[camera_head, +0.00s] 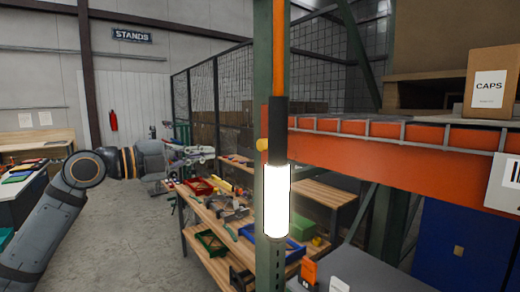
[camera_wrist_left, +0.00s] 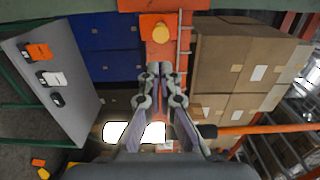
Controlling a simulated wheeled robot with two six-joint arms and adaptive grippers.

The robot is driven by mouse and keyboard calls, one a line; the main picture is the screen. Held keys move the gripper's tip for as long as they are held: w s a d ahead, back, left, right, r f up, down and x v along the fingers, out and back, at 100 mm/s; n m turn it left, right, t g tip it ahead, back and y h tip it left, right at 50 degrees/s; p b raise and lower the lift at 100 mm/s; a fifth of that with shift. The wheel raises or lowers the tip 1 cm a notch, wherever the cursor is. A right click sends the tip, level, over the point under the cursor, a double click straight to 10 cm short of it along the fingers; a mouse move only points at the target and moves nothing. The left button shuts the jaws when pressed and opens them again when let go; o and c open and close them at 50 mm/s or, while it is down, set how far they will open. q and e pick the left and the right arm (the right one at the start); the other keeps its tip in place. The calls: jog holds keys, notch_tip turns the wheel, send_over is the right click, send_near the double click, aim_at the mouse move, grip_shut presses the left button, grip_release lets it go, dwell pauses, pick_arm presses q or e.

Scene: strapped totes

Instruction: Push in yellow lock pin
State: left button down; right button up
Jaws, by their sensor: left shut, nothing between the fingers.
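The yellow lock pin (camera_head: 262,144) sticks out on the left side of the green rack upright (camera_head: 262,95), beside the end of the orange beam (camera_head: 400,160). In the left wrist view, the yellow pin (camera_wrist_left: 160,30) sits ahead of the fingertips, against the orange metal. My left gripper (camera_head: 207,154) is left of the upright, with a clear gap to the pin. In the wrist view my left gripper (camera_wrist_left: 161,68) has its fingers together and holds nothing. How far the pin stands out is hard to tell. My right gripper is not in view.
A workbench (camera_head: 205,222) with tools and bins stands behind. A CAPS box (camera_head: 491,85) is on the shelf, with a blue bin (camera_head: 465,240) below. Floor at left is open.

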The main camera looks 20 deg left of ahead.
aim_at(260, 145)
pick_arm(q)
jog(key=p+x, duration=0.3)
jog(key=x, duration=0.1)
jog(key=p+x, duration=0.8)
jog(key=shift+d+r, duration=0.2)
jog(key=shift+r, duration=0.15)
jog(key=shift+w+d+f, duration=0.3)
jog(key=shift+w+d, duration=0.05)
jog(key=shift+w, duration=0.15)
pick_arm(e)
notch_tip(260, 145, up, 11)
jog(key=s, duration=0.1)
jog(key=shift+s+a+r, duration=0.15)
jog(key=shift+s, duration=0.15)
